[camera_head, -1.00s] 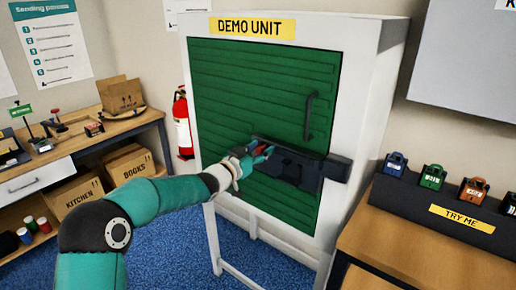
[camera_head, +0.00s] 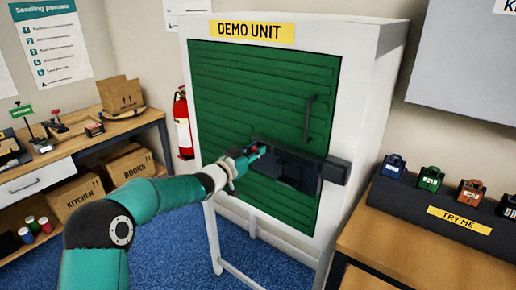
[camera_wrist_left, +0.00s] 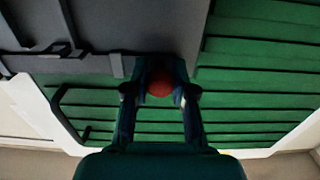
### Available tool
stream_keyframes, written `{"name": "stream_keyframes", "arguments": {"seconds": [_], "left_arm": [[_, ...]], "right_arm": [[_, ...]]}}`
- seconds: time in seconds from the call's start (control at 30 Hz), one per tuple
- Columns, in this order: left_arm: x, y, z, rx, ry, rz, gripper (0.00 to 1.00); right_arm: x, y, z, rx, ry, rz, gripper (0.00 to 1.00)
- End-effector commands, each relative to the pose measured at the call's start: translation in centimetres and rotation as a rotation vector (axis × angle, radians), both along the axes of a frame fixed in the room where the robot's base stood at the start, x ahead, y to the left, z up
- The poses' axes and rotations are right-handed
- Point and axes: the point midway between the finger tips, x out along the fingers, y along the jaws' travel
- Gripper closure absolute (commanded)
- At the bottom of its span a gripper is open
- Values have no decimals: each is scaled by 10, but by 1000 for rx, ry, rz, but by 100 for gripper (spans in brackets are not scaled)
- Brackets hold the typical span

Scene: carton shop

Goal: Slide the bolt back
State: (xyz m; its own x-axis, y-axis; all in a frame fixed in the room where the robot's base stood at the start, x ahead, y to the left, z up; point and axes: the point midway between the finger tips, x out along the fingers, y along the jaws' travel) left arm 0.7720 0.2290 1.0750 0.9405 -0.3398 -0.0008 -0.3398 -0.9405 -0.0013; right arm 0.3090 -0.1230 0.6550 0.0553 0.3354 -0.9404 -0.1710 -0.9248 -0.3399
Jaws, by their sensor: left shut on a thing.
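The bolt's dark grey housing (camera_head: 290,163) is mounted across the green door (camera_head: 250,90) of the demo unit, with its right end at a dark block (camera_head: 336,169) on the white frame. My left gripper (camera_head: 253,155) is at the left end of the housing, shut on the bolt's red knob. The red knob (camera_wrist_left: 160,84) sits between the two fingers in the left wrist view, where the gripper (camera_wrist_left: 160,92) also shows. The bar behind the knob is mostly hidden. My right gripper is out of view.
A dark door handle (camera_head: 310,118) stands above the bolt. A bench with colored padlocks (camera_head: 432,177) is at the right. A red fire extinguisher (camera_head: 182,123) and a workbench with boxes (camera_head: 130,163) are at the left. Blue carpet lies in front.

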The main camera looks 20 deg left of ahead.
Motion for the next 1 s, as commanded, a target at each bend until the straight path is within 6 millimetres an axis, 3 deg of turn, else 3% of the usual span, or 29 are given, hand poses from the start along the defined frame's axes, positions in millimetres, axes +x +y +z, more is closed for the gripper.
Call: {"name": "stream_keyframes", "arguments": {"seconds": [0.03, 0.13, 0.5, 0.53, 0.67, 1.0], "left_arm": [[3, 9, 8, -1, -2, 4, 100], [7, 20, 7, -1, -2, 2, 100], [9, 29, 3, -1, -4, 5, 100], [9, 29, 3, -2, -5, 6, 72], [9, 29, 3, -2, -3, 5, 50], [8, 26, 1, -2, -2, 1, 50]], "right_arm": [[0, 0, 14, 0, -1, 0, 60], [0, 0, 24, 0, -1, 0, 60], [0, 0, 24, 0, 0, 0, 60], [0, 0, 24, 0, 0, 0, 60], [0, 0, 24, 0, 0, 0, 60], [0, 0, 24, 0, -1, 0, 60]]}}
